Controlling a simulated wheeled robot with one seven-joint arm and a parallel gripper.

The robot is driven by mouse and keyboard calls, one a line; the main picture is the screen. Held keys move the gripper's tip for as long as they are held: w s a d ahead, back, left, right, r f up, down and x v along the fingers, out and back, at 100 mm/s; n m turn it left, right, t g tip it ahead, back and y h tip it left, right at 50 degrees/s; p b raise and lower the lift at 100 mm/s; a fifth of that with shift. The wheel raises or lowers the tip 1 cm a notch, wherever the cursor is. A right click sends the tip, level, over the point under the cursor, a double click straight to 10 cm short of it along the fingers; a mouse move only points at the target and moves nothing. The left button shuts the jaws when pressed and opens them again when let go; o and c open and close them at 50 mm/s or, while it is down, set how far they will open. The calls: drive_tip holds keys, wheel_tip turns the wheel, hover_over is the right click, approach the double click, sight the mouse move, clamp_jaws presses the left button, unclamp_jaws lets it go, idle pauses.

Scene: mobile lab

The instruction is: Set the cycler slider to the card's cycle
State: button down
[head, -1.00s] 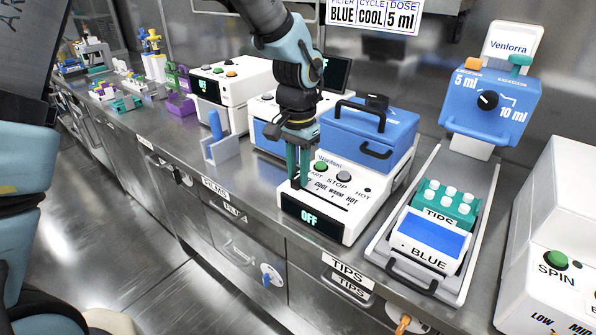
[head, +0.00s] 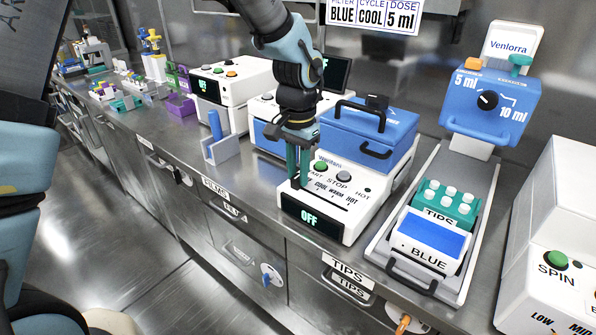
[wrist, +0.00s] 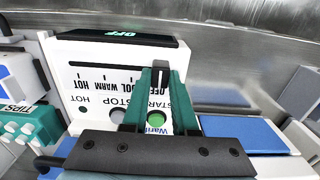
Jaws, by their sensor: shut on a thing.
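The card (head: 376,17) on the back wall reads filter BLUE, cycle COOL, dose 5 ml. The cycler (head: 352,207) is a white box with a blue lid, START and STOP buttons and a dark display (head: 311,220) reading OFF. Its slider scale reads OFF, COOL, WARM, HOT. My gripper (head: 299,184) points down at the OFF end of the scale. The fingers partly hide the knob and nearby labels.
Right of the cycler stands a tray rig (head: 481,220) with a teal tip rack (head: 447,203) and a box marked BLUE (head: 428,256). A blue dosing unit (head: 490,105) rises behind it. A blue cylinder in a grey holder (head: 221,150) stands to the left.

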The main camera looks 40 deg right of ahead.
drive_tip(key=s, duration=0.2)
drive_tip(key=s+d, duration=0.1)
drive_tip(key=s, duration=0.1)
drive_tip(key=shift+b, duration=0.3)
drive_tip(key=shift+w, duration=0.1)
drive_tip(key=c, duration=0.7)
unclamp_jaws()
wheel_tip(320, 180, up, 11)
drive_tip(key=shift+f+b, duration=0.1)
drive_tip(key=shift+b, duration=0.6)
